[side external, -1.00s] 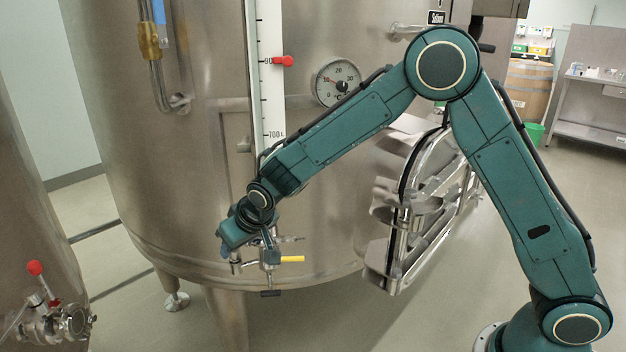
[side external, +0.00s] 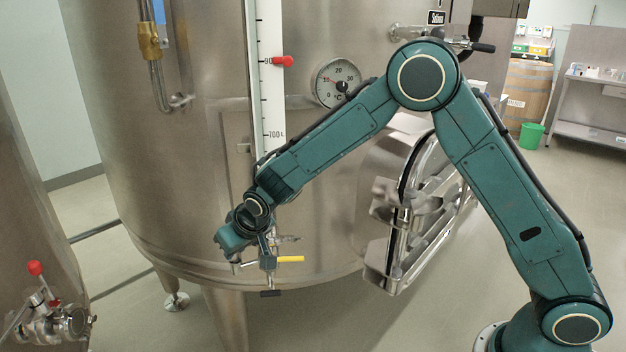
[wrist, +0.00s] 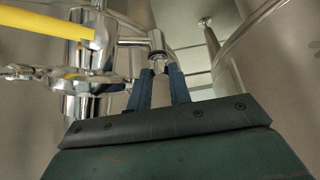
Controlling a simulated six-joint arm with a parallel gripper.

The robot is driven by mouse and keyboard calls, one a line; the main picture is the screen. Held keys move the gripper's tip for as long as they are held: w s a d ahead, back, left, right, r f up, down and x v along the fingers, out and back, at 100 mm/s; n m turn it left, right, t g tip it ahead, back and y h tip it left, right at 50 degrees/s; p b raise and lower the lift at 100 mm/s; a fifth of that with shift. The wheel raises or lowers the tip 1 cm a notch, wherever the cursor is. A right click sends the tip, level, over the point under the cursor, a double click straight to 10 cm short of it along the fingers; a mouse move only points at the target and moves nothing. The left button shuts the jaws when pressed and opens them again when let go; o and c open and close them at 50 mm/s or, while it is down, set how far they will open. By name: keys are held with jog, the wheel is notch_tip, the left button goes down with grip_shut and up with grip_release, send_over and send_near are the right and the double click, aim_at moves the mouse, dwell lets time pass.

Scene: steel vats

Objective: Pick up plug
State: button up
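In the wrist view my gripper (wrist: 160,70) has its two blue fingers apart, pointing at a short metal spout (wrist: 135,43) on the tap. A small shiny piece, apparently the plug (wrist: 158,63), shows between the fingertips at the spout's end. I cannot tell whether the fingers touch it. In the side external view my gripper (side external: 233,256) is just above the spout's left end. Its fingers and the plug are too small to make out there. The tap (side external: 268,262) with its yellow handle (side external: 290,259) is just to the right.
The large steel vat (side external: 190,200) stands right behind the tap. The yellow handle (wrist: 45,20) and the tap's chrome body (wrist: 85,75) are close on the left in the wrist view. An open vat door (side external: 410,220) is to the right. A second vat (side external: 30,220) stands at the left.

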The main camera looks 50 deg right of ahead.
grip_shut()
jog(key=shift+r, duration=0.1)
notch_tip(320, 180, up, 20)
dwell(0.6)
dwell(0.5)
